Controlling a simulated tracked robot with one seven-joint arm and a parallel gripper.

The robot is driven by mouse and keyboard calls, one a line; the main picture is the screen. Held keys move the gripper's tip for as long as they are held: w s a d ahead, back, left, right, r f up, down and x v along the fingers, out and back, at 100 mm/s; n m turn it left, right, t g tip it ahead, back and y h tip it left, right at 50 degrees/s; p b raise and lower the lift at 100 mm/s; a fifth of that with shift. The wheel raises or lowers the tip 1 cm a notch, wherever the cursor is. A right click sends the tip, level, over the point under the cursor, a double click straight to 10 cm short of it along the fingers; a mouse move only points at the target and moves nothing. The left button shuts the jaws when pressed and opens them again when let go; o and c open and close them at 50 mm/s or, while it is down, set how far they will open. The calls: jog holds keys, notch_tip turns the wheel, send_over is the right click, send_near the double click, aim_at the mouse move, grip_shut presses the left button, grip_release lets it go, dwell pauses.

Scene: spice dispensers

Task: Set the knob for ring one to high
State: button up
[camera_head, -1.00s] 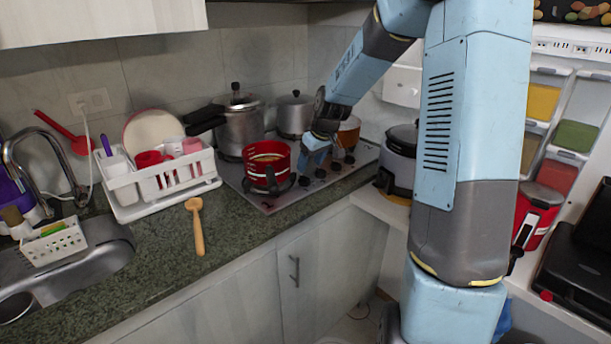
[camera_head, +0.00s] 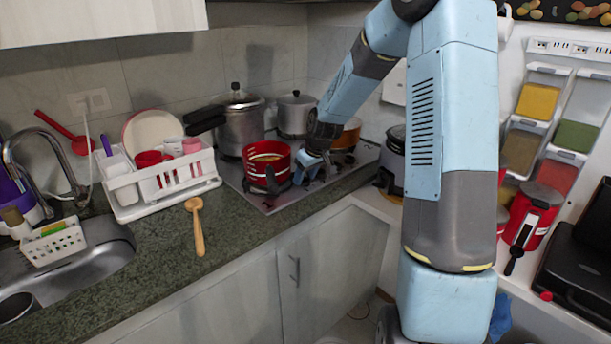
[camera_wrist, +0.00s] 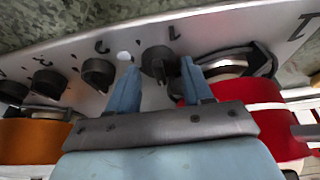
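In the wrist view, the black knob (camera_wrist: 159,61) marked "1" sits on the silver cooktop panel, between the two blue fingers of my gripper (camera_wrist: 159,66). The gripper is open, with a finger on each side of the knob and narrow gaps visible. Whether the fingertips reach down beside it is hard to tell. The knob's exact setting is unclear. A black-framed burner (camera_wrist: 225,66) lies to the right, partly under the red pot (camera_wrist: 255,120). In the head view, my gripper (camera_head: 307,166) is low over the cooktop's front edge, right of the red pot (camera_head: 267,160), and hides the knob.
More black knobs, including one (camera_wrist: 98,73) just left of my gripper, line the panel. An orange pot (camera_wrist: 35,140) stands at the left in the wrist view. A pressure cooker (camera_head: 240,125) and a second silver pot (camera_head: 295,114) stand behind.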

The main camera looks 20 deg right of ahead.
jog(key=c, duration=0.7)
jog(key=shift+m, duration=0.3)
jog(key=shift+a+m+h, duration=0.1)
jog(key=shift+m+h, duration=0.4)
jog(key=shift+m, duration=0.5)
jog(key=shift+m+h, duration=0.3)
jog(key=shift+m, duration=0.5)
jog(key=o, duration=1)
